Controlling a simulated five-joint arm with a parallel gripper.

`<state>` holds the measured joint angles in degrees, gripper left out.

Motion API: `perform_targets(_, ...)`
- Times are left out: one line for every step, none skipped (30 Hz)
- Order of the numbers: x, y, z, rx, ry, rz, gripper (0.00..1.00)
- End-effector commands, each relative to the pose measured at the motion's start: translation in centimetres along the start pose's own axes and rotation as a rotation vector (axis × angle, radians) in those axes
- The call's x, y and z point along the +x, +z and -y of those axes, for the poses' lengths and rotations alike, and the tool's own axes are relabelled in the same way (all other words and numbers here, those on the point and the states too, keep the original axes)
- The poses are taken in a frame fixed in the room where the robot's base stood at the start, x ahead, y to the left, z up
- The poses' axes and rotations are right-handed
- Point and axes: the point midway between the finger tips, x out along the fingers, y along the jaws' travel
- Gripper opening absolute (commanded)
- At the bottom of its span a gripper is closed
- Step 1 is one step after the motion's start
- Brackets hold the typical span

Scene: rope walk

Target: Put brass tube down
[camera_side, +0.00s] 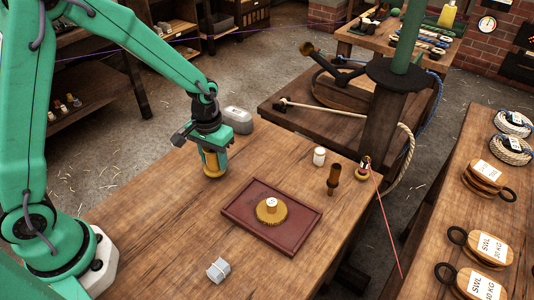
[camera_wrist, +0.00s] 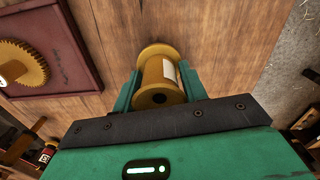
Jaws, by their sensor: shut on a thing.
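The brass tube (camera_wrist: 158,72) is brass-coloured and spool-shaped, with flanged ends, a hole in the near end and a pale label. In the wrist view it lies between the two green fingers of my gripper (camera_wrist: 160,88), which is shut on it. In the side view my gripper (camera_side: 214,156) points down over the back left part of the table, with the tube (camera_side: 213,166) upright beneath it. The tube's lower end is at or very near the tabletop; I cannot tell whether it touches. The fingers partly hide the tube.
A dark red tray (camera_side: 245,208) holding a brass gear (camera_side: 270,212) lies right of my gripper on the wooden table (camera_side: 150,215). A grey case (camera_side: 238,120) is behind. A white jar (camera_side: 319,156), a dark brown tube (camera_side: 334,180) and a pale block (camera_side: 218,269) stand apart.

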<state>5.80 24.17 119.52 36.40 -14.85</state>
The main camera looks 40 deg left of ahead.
Motion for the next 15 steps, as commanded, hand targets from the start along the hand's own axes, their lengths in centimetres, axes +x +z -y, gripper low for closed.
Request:
perform_targets(0.03, -0.03, -0.01, 0.0, 0.0, -0.001, 0.13)
perform_targets(0.02, -0.03, -0.01, 0.0, 0.0, -0.002, 0.13)
perform_targets(0.01, -0.04, -0.01, 0.0, 0.0, -0.002, 0.13)
perform_targets(0.0, -0.04, -0.01, 0.0, 0.0, -0.002, 0.13)
perform_targets(0.0, -0.04, -0.01, 0.0, 0.0, -0.002, 0.13)
perform_targets(0.0, -0.04, -0.01, 0.0, 0.0, -0.002, 0.13)
perform_targets(0.0, -0.04, -0.01, 0.0, 0.0, -0.002, 0.13)
perform_targets(0.03, -0.03, -0.01, 0.0, 0.0, -0.001, 0.13)
perform_targets(0.1, -0.03, -0.01, 0.0, 0.0, -0.001, 0.13)
perform_targets(0.17, -0.03, -0.01, 0.0, 0.0, -0.001, 0.13)
perform_targets(0.25, -0.03, -0.01, 0.0, 0.0, -0.001, 0.13)
perform_targets(0.34, -0.03, -0.01, 0.0, 0.0, -0.001, 0.13)
perform_targets(0.36, -0.01, -0.01, 0.0, 0.0, -0.001, 0.46)
perform_targets(0.34, -0.01, -0.01, 0.0, 0.0, -0.001, 0.52)
perform_targets(0.34, -0.01, -0.01, 0.0, 0.0, -0.001, 0.6)
